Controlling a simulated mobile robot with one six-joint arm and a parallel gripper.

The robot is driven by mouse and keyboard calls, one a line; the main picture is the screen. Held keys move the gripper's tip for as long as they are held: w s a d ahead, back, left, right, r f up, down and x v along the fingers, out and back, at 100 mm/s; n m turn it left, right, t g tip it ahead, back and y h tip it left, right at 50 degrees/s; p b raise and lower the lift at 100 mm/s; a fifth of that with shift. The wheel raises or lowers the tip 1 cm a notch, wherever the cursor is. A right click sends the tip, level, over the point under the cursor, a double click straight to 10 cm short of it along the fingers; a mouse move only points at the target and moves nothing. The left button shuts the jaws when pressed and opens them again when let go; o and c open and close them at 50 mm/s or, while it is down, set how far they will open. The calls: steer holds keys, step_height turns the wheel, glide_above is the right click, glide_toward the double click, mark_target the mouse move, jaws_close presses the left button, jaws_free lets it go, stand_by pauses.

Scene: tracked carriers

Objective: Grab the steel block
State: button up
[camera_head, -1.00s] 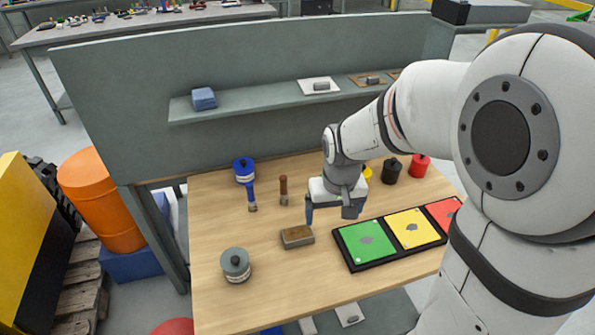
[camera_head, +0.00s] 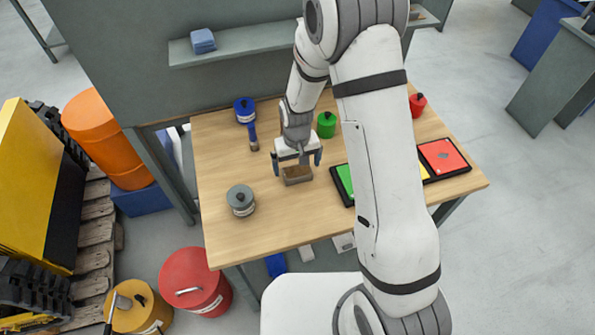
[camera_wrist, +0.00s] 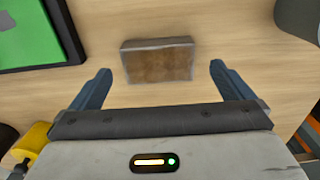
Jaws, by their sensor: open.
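A small rectangular block with grey metal-looking sides and a rusty brown top (camera_head: 298,175) lies flat on the wooden table. It is the only loose block I see on the tabletop, and I take it as the steel block. My gripper (camera_head: 297,163) is above it, pointing down, with its two blue fingers apart. In the wrist view the block (camera_wrist: 158,62) lies ahead of the palm, between the lines of the open fingers (camera_wrist: 160,72), with a gap on each side. The fingers do not appear to touch it.
A grey canister (camera_head: 240,202) stands left of the block. A black tray (camera_head: 345,197) with coloured panels lies close on the right, partly hidden by my arm. A blue-handled brush (camera_head: 253,138) and a green canister (camera_head: 326,125) are behind. The table front is clear.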

mark_target(297, 170)
steer(key=shift+w+d+f+p, duration=0.1)
steer(key=shift+f+p, duration=0.3)
steer(key=shift+f, duration=1.35)
steer(key=c, duration=1.8)
